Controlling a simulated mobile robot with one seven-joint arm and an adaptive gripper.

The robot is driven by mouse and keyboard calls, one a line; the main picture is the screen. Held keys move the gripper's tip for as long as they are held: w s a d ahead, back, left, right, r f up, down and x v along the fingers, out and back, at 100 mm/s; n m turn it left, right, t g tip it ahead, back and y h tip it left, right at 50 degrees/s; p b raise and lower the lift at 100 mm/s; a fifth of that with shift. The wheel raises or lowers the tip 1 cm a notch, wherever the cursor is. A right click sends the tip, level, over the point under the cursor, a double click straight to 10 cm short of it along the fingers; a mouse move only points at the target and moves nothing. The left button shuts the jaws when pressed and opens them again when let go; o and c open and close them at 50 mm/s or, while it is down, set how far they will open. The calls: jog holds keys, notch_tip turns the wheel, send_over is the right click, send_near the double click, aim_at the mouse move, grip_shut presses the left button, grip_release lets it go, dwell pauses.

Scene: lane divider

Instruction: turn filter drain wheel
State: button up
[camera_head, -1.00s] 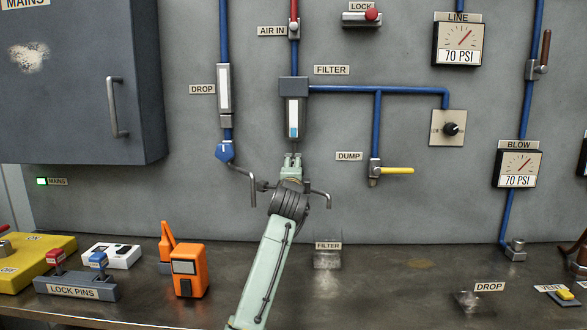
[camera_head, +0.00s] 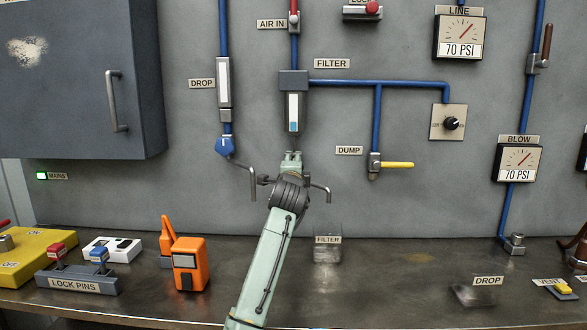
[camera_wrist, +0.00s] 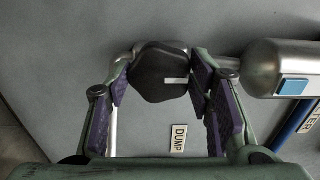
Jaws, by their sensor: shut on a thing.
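The filter drain wheel (camera_wrist: 157,90) is a dark lobed knob with a white mark, seen in the wrist view below the filter's metal bowl. My gripper (camera_wrist: 162,80) is shut on it, with purple finger pads on either side. In the head view my gripper (camera_head: 291,161) is just under the filter (camera_head: 293,108), and the wheel is hidden by my gripper and wrist. The filter bowl (camera_wrist: 275,68) has a small blue window in the wrist view.
The yellow dump valve lever (camera_head: 397,165) is to the right of my gripper. Below, the bench holds an orange device (camera_head: 189,264) and lock pins (camera_head: 76,280).

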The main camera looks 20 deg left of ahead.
jog(key=shift+c, duration=0.7)
jog(key=shift+n, duration=0.3)
jog(key=n, duration=1.9)
jog(key=shift+n, duration=2.2)
